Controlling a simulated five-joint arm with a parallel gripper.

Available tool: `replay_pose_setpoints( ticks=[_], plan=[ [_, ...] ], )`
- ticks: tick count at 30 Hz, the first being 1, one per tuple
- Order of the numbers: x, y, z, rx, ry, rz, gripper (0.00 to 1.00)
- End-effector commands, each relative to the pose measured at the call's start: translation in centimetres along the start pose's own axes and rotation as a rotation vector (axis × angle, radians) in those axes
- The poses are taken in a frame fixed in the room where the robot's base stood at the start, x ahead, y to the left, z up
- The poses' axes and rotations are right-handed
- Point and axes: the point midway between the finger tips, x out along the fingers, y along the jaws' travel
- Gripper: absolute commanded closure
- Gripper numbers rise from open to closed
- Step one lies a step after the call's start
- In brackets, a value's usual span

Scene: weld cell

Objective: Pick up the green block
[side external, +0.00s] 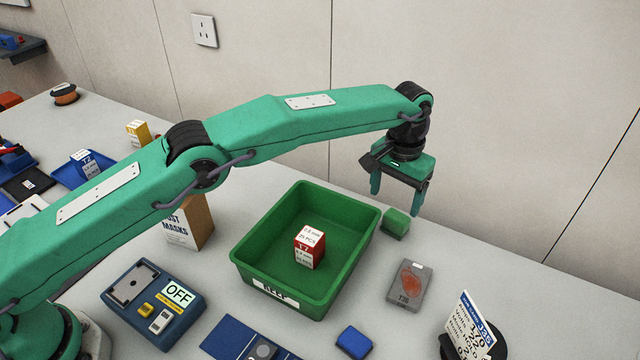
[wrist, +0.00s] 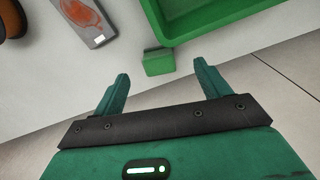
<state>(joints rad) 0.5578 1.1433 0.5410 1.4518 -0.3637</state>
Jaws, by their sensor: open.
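The green block (side external: 396,222) sits on the grey table just right of the green bin's far right corner. My gripper (side external: 396,204) is open and empty, above the table near the block, with its fingers pointing down. In the wrist view, the block (wrist: 158,61) lies ahead of the fingertips, between their lines and clear of both. My gripper's two fingers (wrist: 163,76) stand wide apart there. The block is close beside the bin wall; I cannot tell whether they touch.
The green bin (side external: 358,251) holds a red and white box (side external: 310,248). A grey card with an orange mark (side external: 409,285), a blue block (side external: 354,341) and a sign on a black stand (side external: 474,330) are in front. The wall is behind.

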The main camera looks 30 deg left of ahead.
Motion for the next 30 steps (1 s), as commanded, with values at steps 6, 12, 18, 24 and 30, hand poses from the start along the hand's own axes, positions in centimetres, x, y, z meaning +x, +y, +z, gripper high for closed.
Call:
replay_pose_setpoints(
  ticks=[6,12,18,24,30],
  plan=[
    [0.8,0.6,0.1,0.003,-0.005,-0.002,0.25],
    [1.4,0.5,0.1,0.003,-0.007,-0.003,0.25],
    [3.0,0.5,0.0,0.003,-0.006,-0.002,0.25],
    [3.4,0.5,0.0,0.003,-0.005,-0.002,0.25],
    [4.2,0.5,-0.1,0.003,-0.007,-0.003,0.25]
  ],
)
